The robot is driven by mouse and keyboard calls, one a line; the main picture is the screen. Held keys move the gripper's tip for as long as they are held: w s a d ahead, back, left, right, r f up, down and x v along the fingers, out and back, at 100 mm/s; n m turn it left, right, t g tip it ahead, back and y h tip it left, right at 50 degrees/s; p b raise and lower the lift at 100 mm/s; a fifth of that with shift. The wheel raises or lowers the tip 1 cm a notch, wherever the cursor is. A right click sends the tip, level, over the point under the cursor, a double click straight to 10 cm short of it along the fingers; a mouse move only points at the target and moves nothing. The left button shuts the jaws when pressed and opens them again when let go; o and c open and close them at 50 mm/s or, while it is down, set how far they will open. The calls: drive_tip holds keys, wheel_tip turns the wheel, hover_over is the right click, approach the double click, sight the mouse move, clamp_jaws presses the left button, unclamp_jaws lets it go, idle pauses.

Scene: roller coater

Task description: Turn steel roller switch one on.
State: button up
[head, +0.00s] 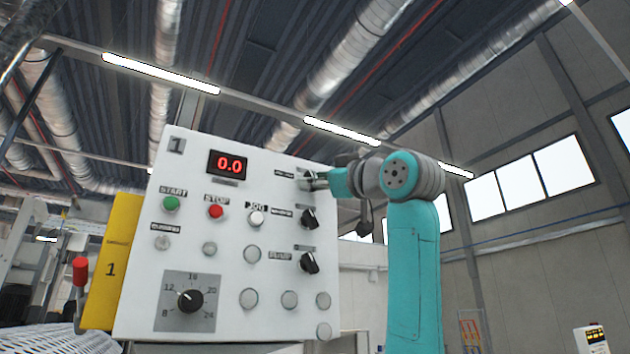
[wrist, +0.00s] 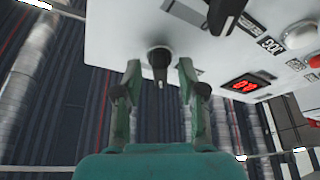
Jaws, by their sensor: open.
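A white control panel (head: 180,250) marked "1" carries several buttons and black rotary switches. A black rotary switch (wrist: 158,60) at the panel's upper right sits between the two fingers of my gripper (wrist: 160,68) in the wrist view, with gaps showing on both sides. Its handle points down in that view. My gripper (head: 314,180) reaches in from the right in the head view, is open, and mostly hides this switch there. The small label (head: 284,173) beside it is too small to read, so I cannot confirm which switch is steel roller switch one.
Two more black switches (head: 309,218) (head: 309,263) sit below, one showing near the fingers in the wrist view (wrist: 228,14). A red "0.0" display (head: 228,164), green start button (head: 171,203), red stop button (head: 216,211) and numbered dial (head: 190,300) are farther left.

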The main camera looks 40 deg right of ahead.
drive_tip(key=shift+w+r, duration=0.15)
drive_tip(key=shift+w, duration=0.2)
clamp_jaws()
drive_tip(key=shift+m, duration=0.4)
drive_tip(key=m+g+h, duration=0.1)
drive_tip(key=m+h, duration=0.2)
drive_tip(key=m, duration=0.2)
drive_tip(key=m+h, duration=0.2)
drive_tip(key=m, duration=0.4)
drive_tip(key=m+g+h, duration=0.1)
drive_tip(key=m+h, duration=0.2)
drive_tip(key=m, duration=0.2)
drive_tip(key=shift+a+m+g+h, duration=0.25)
drive_tip(key=shift+m+g+h, duration=0.05)
